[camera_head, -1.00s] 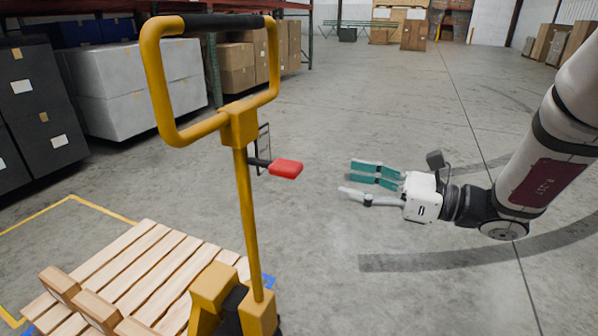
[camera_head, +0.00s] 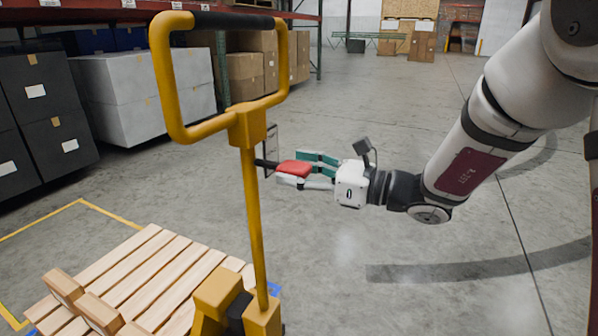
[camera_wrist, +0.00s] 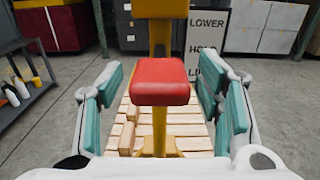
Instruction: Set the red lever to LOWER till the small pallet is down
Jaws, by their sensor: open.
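The red lever (camera_head: 294,168) sticks out to the right from the yellow pallet jack's post (camera_head: 251,200). My gripper (camera_head: 308,170) is open around the lever's red end, with fingers on either side. In the wrist view the red lever end (camera_wrist: 160,82) sits between the teal finger pads, with gaps on both sides. A sign (camera_wrist: 207,38) behind it reads LOWER and HOLD, with a third word partly hidden. The small wooden pallet (camera_head: 125,275) shows at the lower left, by the jack's foot; its exact height is hard to tell.
The jack's handle loop (camera_head: 218,78) rises above and left of my gripper. Dark cabinets (camera_head: 45,115), pale totes (camera_head: 145,95) and cardboard boxes (camera_head: 245,75) stand behind. Yellow floor lines (camera_head: 100,209) run by the pallet. Open floor lies to the right.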

